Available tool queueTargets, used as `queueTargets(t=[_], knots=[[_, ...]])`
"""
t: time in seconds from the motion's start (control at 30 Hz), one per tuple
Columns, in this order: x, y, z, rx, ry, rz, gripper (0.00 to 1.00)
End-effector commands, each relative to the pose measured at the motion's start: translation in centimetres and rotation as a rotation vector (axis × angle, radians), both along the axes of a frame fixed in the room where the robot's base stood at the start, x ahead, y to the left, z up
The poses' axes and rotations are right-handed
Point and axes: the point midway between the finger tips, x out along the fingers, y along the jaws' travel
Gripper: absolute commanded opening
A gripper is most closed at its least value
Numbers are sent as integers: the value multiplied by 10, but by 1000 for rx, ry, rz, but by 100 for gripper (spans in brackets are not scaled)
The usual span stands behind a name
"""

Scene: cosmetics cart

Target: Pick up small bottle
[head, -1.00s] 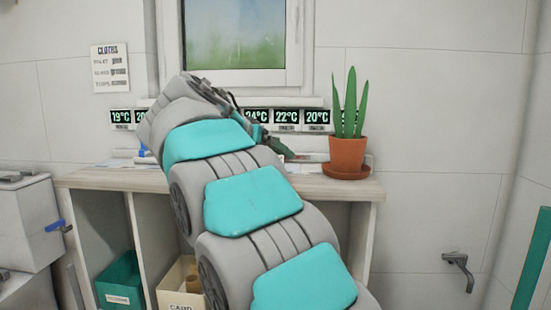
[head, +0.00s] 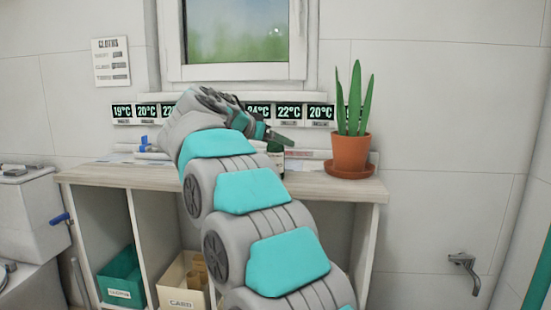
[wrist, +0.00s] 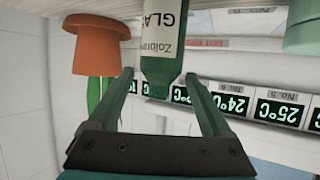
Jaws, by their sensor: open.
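A small green bottle with a white label (wrist: 163,40) shows upside down at the top of the wrist view, its lower end cut off by the frame. In the head view the bottle (head: 276,158) stands on the counter, partly hidden by my gripper. My gripper (wrist: 158,76) is open, with a finger on either side of the bottle's narrow end in the picture; I cannot tell how deep the bottle is between them. In the head view my gripper (head: 280,138) is just above and beside the bottle, pointing right.
A potted plant (head: 349,153) stands on the counter (head: 330,187), right of the bottle. Temperature displays (head: 289,111) line the wall behind. A pale green object (wrist: 303,28) is at the wrist view's upper right. Below the counter are a green bin (head: 121,280) and a cream bin (head: 180,283).

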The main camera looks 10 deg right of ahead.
Motion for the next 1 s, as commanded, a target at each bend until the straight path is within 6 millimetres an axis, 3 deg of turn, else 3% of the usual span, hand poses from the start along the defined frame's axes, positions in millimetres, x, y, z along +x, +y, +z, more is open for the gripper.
queueTargets(t=[0.3,1.0], knots=[[3,-3,-2,1,-1,1,81],[3,-3,-1,1,-1,1,2]])
